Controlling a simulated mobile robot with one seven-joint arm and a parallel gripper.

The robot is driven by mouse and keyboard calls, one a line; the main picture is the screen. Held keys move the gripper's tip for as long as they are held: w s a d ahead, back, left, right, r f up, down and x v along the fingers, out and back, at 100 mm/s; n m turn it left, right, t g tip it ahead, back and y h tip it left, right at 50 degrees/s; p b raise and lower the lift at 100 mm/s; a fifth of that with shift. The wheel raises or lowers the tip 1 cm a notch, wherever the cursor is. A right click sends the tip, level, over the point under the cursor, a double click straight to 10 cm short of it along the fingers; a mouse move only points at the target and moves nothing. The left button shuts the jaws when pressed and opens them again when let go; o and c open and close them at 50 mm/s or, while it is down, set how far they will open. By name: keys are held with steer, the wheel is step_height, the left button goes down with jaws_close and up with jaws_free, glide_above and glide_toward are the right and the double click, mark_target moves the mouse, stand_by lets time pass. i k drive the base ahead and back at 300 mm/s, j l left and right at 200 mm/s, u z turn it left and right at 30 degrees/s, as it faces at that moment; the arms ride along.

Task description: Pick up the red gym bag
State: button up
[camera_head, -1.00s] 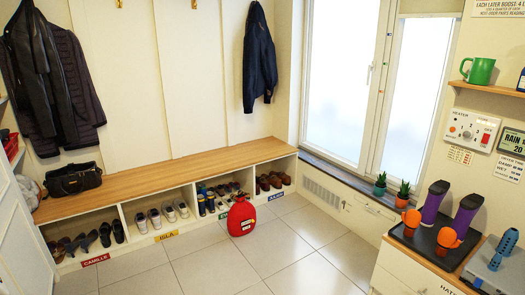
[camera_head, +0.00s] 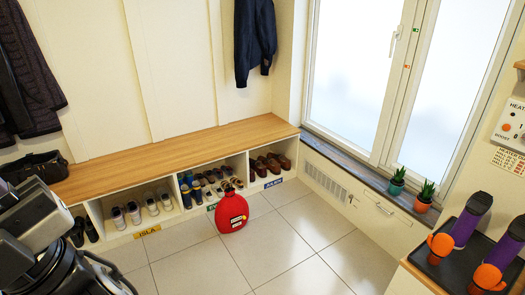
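The red gym bag (camera_head: 229,210) stands upright on the tiled floor in front of the bench cubbies, left of the picture's middle. It is rounded, narrows to a gathered top, and has small pale and dark marks on its front. My gripper (camera_head: 108,272) shows at the lower left edge as dark, partly cut-off arm and finger parts. It is to the left of the bag, apart from it and nearer the camera. Whether its fingers are open or shut cannot be made out.
A wooden-topped bench (camera_head: 150,160) with shoe cubbies runs along the wall behind the bag. A counter with a dark tray (camera_head: 445,258) and purple-and-orange boot dryers stands at the lower right. Potted cacti (camera_head: 397,182) sit on the sill. The floor (camera_head: 300,255) right of the bag is clear.

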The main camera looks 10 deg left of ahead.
mark_target(229, 212)
steer(key=i, duration=1.25)
steer(key=i+u, duration=0.2)
steer(key=i, duration=0.4)
steer(key=i+l+u, duration=0.15)
steer(key=i, duration=0.45)
steer(key=i+l+u, duration=0.45)
steer(key=i, duration=0.25)
